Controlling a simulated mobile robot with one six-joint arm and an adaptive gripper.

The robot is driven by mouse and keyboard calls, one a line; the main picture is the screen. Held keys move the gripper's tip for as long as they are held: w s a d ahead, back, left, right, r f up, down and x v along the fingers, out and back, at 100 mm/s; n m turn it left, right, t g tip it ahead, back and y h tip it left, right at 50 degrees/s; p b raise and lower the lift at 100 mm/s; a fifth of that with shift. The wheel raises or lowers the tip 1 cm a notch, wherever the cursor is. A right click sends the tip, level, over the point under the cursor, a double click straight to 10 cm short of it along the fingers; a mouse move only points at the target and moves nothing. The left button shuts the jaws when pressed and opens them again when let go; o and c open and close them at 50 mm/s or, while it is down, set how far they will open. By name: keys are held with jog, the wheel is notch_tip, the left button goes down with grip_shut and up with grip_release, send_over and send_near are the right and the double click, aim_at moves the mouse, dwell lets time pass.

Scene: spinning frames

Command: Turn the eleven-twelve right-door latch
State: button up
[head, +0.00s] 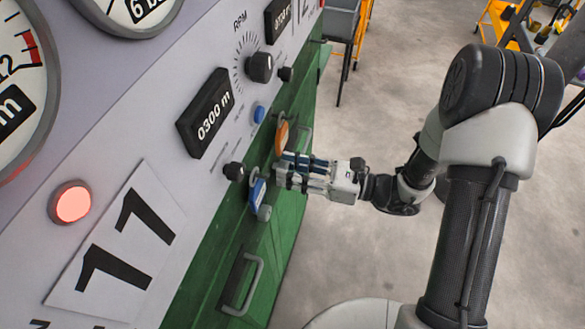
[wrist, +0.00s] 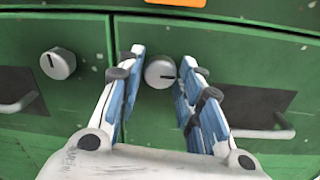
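The right-door latch, a round light-grey knob (wrist: 160,71) with a dark horizontal mark, sits on the right green door (wrist: 225,55) close to the seam. My gripper (wrist: 163,58) is open, its blue-lined fingers on either side of this knob with a small gap showing at each side. In the head view my gripper (head: 282,172) is at the green doors, just below the orange tag (head: 281,138), and it hides the knob. The left-door knob (wrist: 58,63) has a near-vertical mark and stands clear of the fingers; it also shows in the head view (head: 264,212).
Bar handles stick out from the left door (wrist: 20,104) and right door (wrist: 272,132). A blue tag (head: 258,193) and black control knobs (head: 234,171) are close to my gripper on the machine front. Open floor (head: 370,110) lies to the right.

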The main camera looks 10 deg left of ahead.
grip_shut()
